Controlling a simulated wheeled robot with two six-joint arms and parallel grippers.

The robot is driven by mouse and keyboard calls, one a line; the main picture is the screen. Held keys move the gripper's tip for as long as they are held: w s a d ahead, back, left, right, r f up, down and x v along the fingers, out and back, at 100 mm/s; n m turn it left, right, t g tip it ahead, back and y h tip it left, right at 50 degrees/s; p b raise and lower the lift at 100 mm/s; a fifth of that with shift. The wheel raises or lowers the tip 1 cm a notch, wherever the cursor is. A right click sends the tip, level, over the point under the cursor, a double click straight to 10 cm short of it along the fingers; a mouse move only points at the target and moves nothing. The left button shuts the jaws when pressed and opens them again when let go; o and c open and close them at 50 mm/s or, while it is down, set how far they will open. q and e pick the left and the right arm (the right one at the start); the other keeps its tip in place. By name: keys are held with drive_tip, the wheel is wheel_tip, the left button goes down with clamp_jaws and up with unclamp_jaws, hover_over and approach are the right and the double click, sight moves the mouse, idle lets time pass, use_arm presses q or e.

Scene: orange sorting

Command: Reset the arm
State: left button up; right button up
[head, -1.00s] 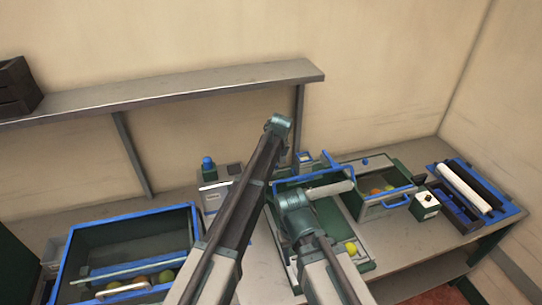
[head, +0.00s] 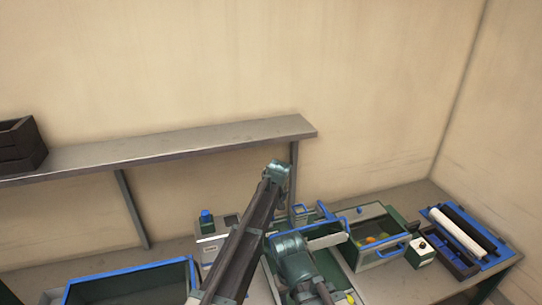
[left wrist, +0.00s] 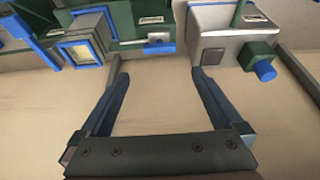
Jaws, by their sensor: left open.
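My left gripper (left wrist: 160,75) is open and empty in the left wrist view, its two dark fingers apart in front of a plain beige surface. That view is turned over, with the equipment along its top edge. In the head view one of my arm links (head: 250,235) rises to a teal joint (head: 277,171), and a second teal joint (head: 290,246) shows to its right. The fingers of my left gripper cannot be made out there. My right gripper does not show. A few oranges or yellow-green fruits (head: 370,239) lie in the blue-handled bin (head: 397,251).
A large blue-rimmed bin (head: 125,268) stands at lower left. A grey box with a blue knob (head: 207,217) stands behind my arm; its knob shows in the wrist view (left wrist: 264,70). A wall shelf (head: 190,143) holds a dark crate (head: 20,145). A blue roller tray (head: 480,255) lies at right.

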use_arm(q)
drive_tip(key=s+a+f+m+g, duration=0.1)
drive_tip(key=s+a, duration=0.5)
drive_tip(key=s, duration=0.5)
drive_tip(key=s+a+m+g+h, duration=0.15)
drive_tip(key=s+a, duration=0.35)
drive_tip(key=s, duration=0.6)
drive_tip(key=s+a+f+m+g, duration=0.1)
drive_tip(key=s+a, duration=0.5)
drive_tip(key=s, duration=0.6)
drive_tip(key=s+d+f+m+b, duration=0.2)
drive_tip(key=d+f+b, duration=0.3)
drive_tip(key=f+b, duration=0.4)
drive_tip(key=s+d+f+m+y+b, duration=0.1)
drive_tip(key=s+d+f+m+b, duration=0.1)
drive_tip(key=d+f+b, duration=0.4)
wheel_tip(320, 180, down, 4)
drive_tip(key=g+b, duration=0.1)
drive_tip(key=b, duration=0.3)
drive_tip(key=shift+d+r, duration=0.25)
